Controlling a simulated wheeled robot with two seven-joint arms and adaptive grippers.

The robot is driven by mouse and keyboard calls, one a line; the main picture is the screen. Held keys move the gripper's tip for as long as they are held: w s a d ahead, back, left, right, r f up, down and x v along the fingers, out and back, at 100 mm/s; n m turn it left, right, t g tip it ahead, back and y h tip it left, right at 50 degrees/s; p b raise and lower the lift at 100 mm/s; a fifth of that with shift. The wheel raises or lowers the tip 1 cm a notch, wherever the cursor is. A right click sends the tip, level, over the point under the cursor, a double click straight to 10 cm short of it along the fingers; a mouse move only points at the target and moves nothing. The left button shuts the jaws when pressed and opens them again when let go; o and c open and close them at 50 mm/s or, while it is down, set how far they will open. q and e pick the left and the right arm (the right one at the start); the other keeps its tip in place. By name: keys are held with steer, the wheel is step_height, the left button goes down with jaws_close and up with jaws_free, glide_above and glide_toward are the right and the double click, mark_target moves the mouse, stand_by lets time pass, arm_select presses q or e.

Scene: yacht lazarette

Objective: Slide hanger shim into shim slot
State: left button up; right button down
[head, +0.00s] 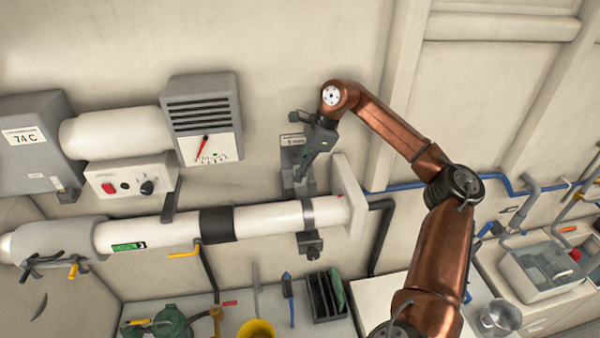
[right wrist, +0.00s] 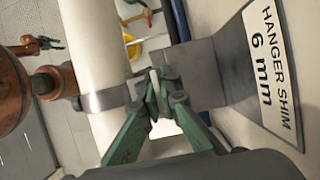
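My right gripper (right wrist: 158,86) points down at the wall bracket (head: 289,168), just above the white pipe (head: 270,219). In the right wrist view its green fingers are close together on a thin pale piece (right wrist: 154,82), which looks like the hanger shim; most of it is hidden between the fingertips. A plate labelled "HANGER SHIM 6 mm" (right wrist: 265,65) is on the bracket beside the gripper. A metal clamp band (right wrist: 106,98) goes around the pipe near the fingertips. The shim slot cannot be made out clearly behind the fingers.
A gauge box (head: 203,115) and a control box with a red switch (head: 130,182) are on the wall to the left. A pale flange (head: 350,197) stands right of the bracket.

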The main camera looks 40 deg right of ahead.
steer(key=shift+f+b, duration=0.55)
steer(key=shift+f, duration=0.35)
steer(key=c, duration=2.1)
jaws_free()
steer(key=shift+s, duration=0.1)
steer(key=shift+f, duration=0.1)
steer(key=shift+v, duration=6.05)
